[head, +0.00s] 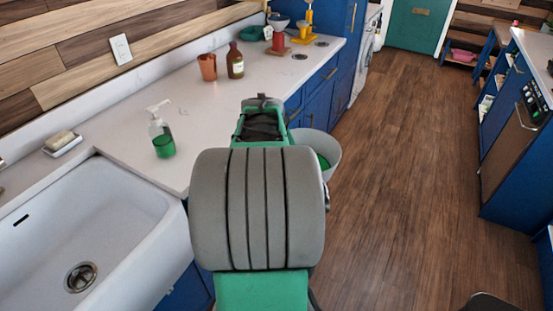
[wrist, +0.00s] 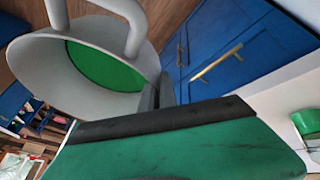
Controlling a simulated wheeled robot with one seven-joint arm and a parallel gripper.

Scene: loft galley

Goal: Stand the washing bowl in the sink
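The washing bowl (head: 331,151), pale grey with a green bottom inside, shows past the right side of my arm in the head view. It hangs in the air beside the blue cabinet fronts, over the floor. In the wrist view the bowl (wrist: 60,75) fills the upper left, with a thick grey loop handle. My gripper (wrist: 160,95) appears shut on the bowl's rim; my arm hides the grip in the head view. The white sink (head: 85,215) is at the lower left, empty, with a round metal drain.
A soap dispenser (head: 161,135) stands on the counter right of the sink, and a soap dish (head: 64,145) behind it. A terracotta cup (head: 207,67) and a brown bottle (head: 235,62) stand farther back. The wooden floor (head: 400,180) to the right is clear.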

